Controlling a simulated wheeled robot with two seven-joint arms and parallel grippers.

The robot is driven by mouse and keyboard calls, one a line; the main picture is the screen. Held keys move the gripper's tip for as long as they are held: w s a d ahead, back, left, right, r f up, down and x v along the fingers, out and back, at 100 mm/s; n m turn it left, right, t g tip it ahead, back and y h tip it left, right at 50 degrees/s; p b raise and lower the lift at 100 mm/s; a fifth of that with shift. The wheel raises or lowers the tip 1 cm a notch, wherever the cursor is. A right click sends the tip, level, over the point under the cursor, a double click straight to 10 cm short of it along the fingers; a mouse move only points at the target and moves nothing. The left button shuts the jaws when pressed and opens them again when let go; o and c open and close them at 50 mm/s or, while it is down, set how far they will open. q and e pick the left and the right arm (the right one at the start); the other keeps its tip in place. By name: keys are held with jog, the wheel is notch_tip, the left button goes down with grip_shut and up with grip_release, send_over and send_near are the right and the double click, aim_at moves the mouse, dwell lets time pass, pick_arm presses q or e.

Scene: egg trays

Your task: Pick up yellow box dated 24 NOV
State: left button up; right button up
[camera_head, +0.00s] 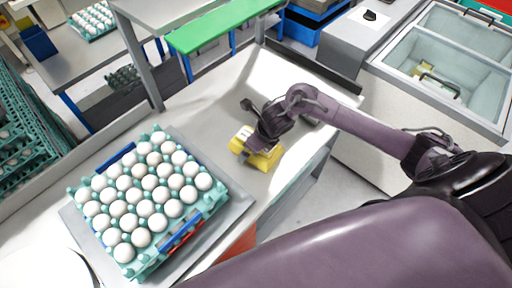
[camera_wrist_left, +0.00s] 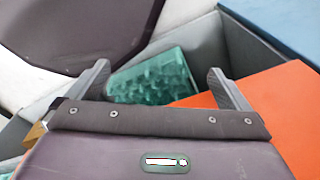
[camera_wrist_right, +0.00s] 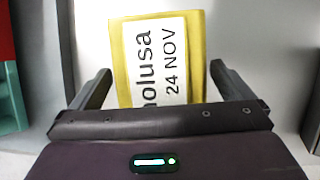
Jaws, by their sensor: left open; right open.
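The yellow box (camera_head: 267,160) lies on the light counter, right of the egg tray, partly hidden by my right gripper (camera_head: 258,128). In the right wrist view the yellow box (camera_wrist_right: 121,62) carries a white label reading "24 NOV" under larger, partly cut-off letters. It shows between the two spread fingers of my right gripper (camera_wrist_right: 163,80), which is open and holds nothing. I cannot tell whether the fingers reach down beside the box. My left gripper (camera_wrist_left: 158,70) is open and empty in the left wrist view; it is not visible in the head view.
A teal tray of white eggs (camera_head: 78,198) sits on a grey plate (camera_head: 236,207) left of the box. A green shelf (camera_head: 220,33) and blue crate (camera_head: 304,30) are behind. A teal tray (camera_wrist_left: 165,75) and orange surface (camera_wrist_left: 280,112) lie below my left gripper.

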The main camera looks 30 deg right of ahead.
jog(key=shift+c, duration=0.3)
jog(key=c, duration=1)
jog(key=shift+r, duration=0.2)
